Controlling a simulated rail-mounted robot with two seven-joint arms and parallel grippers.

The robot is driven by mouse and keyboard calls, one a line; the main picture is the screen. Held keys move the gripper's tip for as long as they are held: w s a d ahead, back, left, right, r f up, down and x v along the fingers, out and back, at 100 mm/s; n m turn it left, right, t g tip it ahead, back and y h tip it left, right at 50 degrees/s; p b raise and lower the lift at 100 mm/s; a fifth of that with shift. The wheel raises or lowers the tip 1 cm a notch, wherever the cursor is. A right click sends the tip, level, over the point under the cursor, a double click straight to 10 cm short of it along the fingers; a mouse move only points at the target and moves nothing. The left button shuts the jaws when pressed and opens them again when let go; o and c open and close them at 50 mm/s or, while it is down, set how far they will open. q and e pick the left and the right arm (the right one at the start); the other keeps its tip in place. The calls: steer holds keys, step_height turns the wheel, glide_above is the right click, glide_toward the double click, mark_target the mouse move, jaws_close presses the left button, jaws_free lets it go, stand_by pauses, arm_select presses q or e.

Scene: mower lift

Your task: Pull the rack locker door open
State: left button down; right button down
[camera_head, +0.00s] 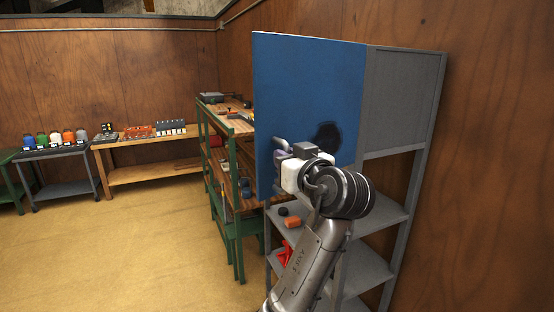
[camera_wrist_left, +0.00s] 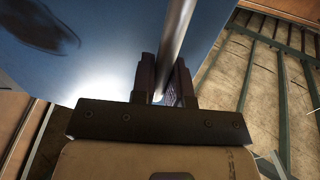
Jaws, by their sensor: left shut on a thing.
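The blue locker door (camera_head: 300,85) is at the upper part of a grey rack in the head view. It meets the grey locker side (camera_head: 405,100) along its right edge, and I see no clear gap there. In the left wrist view the door (camera_wrist_left: 110,55) fills the upper left. My left gripper (camera_head: 283,158) is at the door's lower left, shut on the bar handle (camera_wrist_left: 178,32), which passes between its dark fingers (camera_wrist_left: 166,82). The gripper hides most of the handle in the head view. My right gripper is in neither view.
Open grey shelves (camera_head: 375,216) below hold an orange item (camera_head: 292,221) and a red item (camera_head: 285,253). A green-framed workbench (camera_head: 238,178) stands close on the left. Open yellowish floor (camera_head: 130,250) lies farther left. A wooden wall (camera_head: 495,150) is at right.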

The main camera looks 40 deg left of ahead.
arm_select(q)
steer(key=shift+d, duration=0.2)
steer(key=c, duration=1.1)
jaws_free()
steer(key=shift+c, duration=0.2)
steer(key=shift+d, duration=0.1)
steer(key=b+v, duration=0.4)
steer(key=v, duration=0.9)
steer(key=shift+d, duration=0.3)
steer(key=shift+s, duration=0.1)
